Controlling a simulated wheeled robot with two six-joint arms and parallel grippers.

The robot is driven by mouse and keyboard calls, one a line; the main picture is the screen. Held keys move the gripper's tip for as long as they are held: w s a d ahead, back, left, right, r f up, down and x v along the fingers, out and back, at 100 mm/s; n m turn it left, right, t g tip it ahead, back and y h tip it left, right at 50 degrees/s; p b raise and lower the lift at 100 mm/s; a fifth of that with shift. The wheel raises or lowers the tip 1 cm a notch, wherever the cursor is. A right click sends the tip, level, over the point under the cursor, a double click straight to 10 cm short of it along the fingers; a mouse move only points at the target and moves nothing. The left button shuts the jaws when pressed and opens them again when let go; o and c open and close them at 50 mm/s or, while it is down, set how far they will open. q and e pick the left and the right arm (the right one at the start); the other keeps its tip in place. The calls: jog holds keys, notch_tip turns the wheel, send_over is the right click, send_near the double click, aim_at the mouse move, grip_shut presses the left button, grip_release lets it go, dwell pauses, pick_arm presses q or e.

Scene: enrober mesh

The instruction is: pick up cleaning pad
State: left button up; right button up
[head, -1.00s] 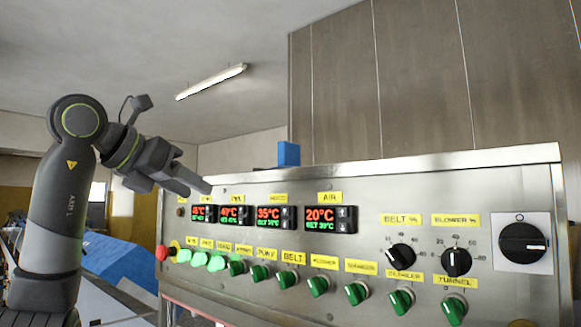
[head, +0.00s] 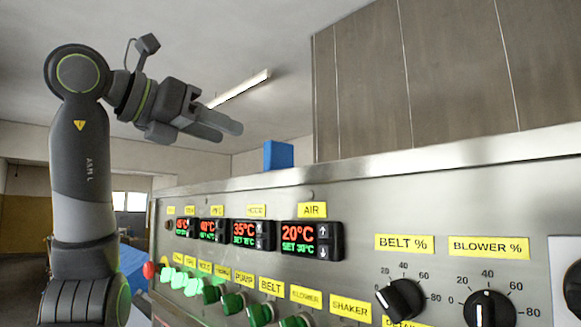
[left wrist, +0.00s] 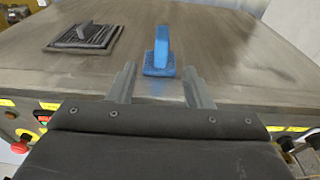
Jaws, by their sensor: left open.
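A blue block with an upright handle, which looks like the cleaning pad, stands on top of the steel cabinet. In the left wrist view the blue pad (left wrist: 160,60) is just beyond my fingertips and roughly centred between them. In the head view only the upper part of the blue pad (head: 278,155) shows above the panel's top edge. My left gripper (head: 225,130) is raised above the cabinet edge, to the left of the pad. It is open and empty; its two fingers (left wrist: 160,84) show apart in the wrist view. My right gripper is not in view.
The steel control panel (head: 350,200) has displays, green switches and black knobs (head: 488,308) below my left arm.

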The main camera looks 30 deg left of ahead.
aim_at(265, 146)
pick_arm(q)
jog(key=p+x, duration=0.2)
jog(key=x, duration=0.2)
jog(key=shift+w+r, duration=0.1)
jog(key=shift+w, duration=0.15)
jog(key=p+x, duration=0.1)
jog(key=x, duration=0.3)
jog(key=shift+d, duration=0.15)
jog(key=shift+p+x, duration=0.35)
jog(key=shift+x, duration=0.4)
jog(key=shift+w+p, duration=0.15)
jog(key=shift+p, duration=0.3)
jog(key=p+x, duration=0.2)
jog(key=x, duration=0.2)
jog(key=shift+d+p, duration=0.2)
jog(key=shift+p, duration=0.15)
jog(key=shift+w+d, duration=0.1)
jog(key=shift+w, duration=0.2)
jog(key=shift+s, duration=0.1)
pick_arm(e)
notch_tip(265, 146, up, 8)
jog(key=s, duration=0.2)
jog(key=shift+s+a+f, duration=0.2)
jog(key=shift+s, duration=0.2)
